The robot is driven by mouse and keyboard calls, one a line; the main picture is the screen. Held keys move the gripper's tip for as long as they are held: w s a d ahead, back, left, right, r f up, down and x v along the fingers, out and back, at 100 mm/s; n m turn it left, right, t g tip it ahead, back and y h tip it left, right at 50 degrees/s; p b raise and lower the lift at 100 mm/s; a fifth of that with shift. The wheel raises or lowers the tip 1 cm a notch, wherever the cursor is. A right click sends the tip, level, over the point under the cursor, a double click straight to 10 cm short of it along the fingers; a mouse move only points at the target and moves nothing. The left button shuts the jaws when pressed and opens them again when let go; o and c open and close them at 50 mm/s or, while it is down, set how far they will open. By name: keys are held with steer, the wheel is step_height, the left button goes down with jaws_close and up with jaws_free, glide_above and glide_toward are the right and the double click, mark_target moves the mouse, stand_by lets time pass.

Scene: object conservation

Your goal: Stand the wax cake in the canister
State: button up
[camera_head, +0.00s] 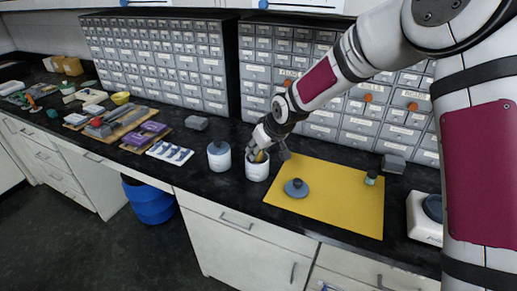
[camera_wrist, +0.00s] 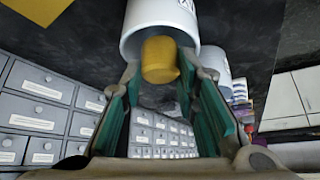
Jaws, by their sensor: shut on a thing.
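The wax cake (camera_wrist: 160,60) is a yellow, rounded block. My gripper (camera_wrist: 160,75) is shut on it, with a fingertip on either side. The open white canister (camera_wrist: 135,40) is directly beyond the fingertips, and the cake is at its mouth; how deep it reaches inside I cannot tell. In the head view, the canister (camera_head: 257,172) stands upright at the left edge of the yellow mat. My gripper (camera_head: 262,142) is above it, tilted, and a bit of the yellow cake (camera_head: 261,157) shows at the rim.
A lidded white canister (camera_head: 219,158) stands close on the left. A grey knobbed lid (camera_head: 296,188) and a small jar (camera_head: 371,177) are on the yellow mat (camera_head: 335,205). Drawer cabinets (camera_head: 200,60) line the back. A scale (camera_head: 424,219) sits at right.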

steer(key=shift+f, duration=0.45)
steer(key=o, duration=0.9)
steer(key=shift+o, duration=0.2)
steer(key=shift+r, duration=0.5)
steer(key=v, duration=1.2)
steer(key=shift+r+p, duration=0.15)
steer(key=shift+p, duration=0.25)
